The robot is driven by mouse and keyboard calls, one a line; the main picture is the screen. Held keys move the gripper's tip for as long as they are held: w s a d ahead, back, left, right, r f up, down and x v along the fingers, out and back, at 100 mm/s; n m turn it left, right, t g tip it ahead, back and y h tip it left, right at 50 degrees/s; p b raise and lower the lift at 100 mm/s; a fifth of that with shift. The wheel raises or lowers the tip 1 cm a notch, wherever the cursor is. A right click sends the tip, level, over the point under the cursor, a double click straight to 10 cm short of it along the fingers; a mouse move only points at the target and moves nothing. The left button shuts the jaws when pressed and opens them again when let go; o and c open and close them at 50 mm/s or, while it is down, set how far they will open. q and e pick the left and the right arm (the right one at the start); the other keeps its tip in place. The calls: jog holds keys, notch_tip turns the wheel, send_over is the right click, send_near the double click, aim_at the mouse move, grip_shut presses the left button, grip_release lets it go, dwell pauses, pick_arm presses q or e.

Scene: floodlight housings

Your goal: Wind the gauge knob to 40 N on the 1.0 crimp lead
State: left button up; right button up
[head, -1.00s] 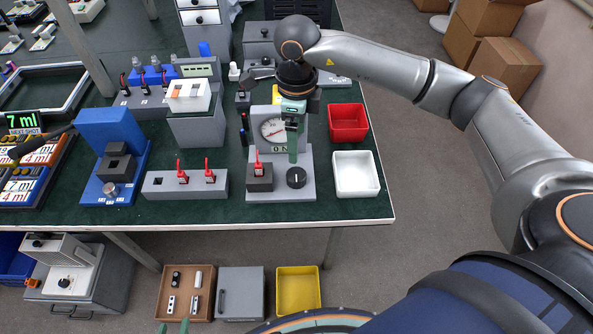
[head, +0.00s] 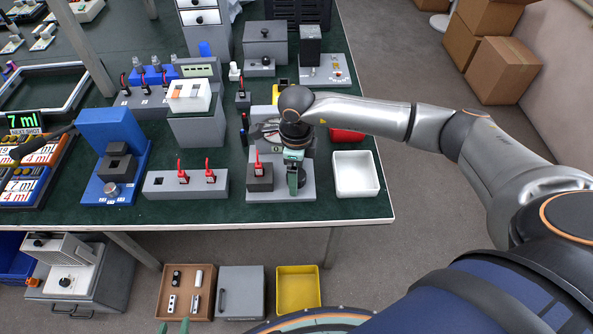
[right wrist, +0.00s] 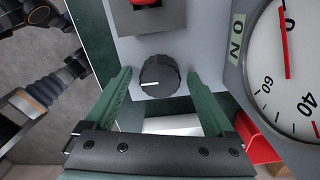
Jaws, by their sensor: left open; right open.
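The gauge stand (head: 266,190) is grey, with a dark block (head: 260,183) holding a red lead (head: 257,165) at its front left. My right gripper (head: 293,188) is open over the stand's front right, hiding the knob in the head view. In the right wrist view the black knob (right wrist: 160,77), its white mark pointing left, sits between the open green fingertips, with gaps visible. The gauge dial (right wrist: 275,95) is partly in frame, with a red needle and the figures 40 and 60. The lead's size label is unreadable.
A white bin (head: 356,190) stands right of the stand, with a red bin (head: 347,135) behind it, partly hidden by my arm. A grey rack (head: 160,186) with two red leads stands to the left. Below are a wooden tray (head: 207,268) and a yellow bin (head: 298,290).

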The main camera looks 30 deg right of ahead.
jog(key=c, duration=1.4)
jog(key=m, duration=0.5)
jog(key=shift+m, duration=0.4)
jog(key=m, duration=0.5)
jog(key=shift+r+m, duration=0.1)
jog(key=shift+m, duration=0.3)
jog(key=o, duration=1.4)
